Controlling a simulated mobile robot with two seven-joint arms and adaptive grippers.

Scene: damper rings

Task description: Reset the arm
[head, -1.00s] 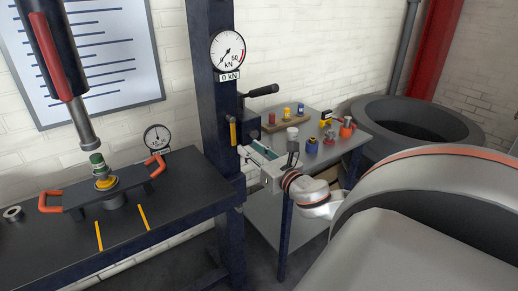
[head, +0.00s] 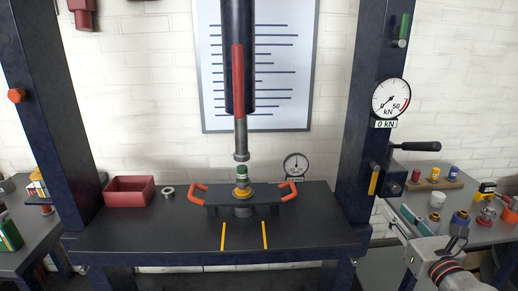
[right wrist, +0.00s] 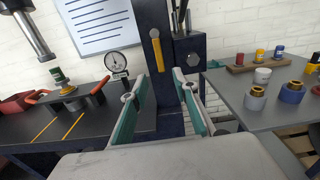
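My right gripper (head: 396,219) is at the lower right of the head view, by the right post of the press and the front of the side table. In the right wrist view its two teal-padded fingers (right wrist: 161,85) are apart with nothing between them. Beyond them is the dark blue post (right wrist: 158,35) with a yellow handle (right wrist: 156,50). My left gripper is in neither current view.
The press bench (head: 130,232) carries a plate with orange handles (head: 288,190), a green-topped stack (head: 242,172) under the ram (head: 240,135), a red bin (head: 129,191) and a ring (head: 168,192). The right side table (head: 480,233) holds several small parts. A black lever (head: 418,146) juts from the post.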

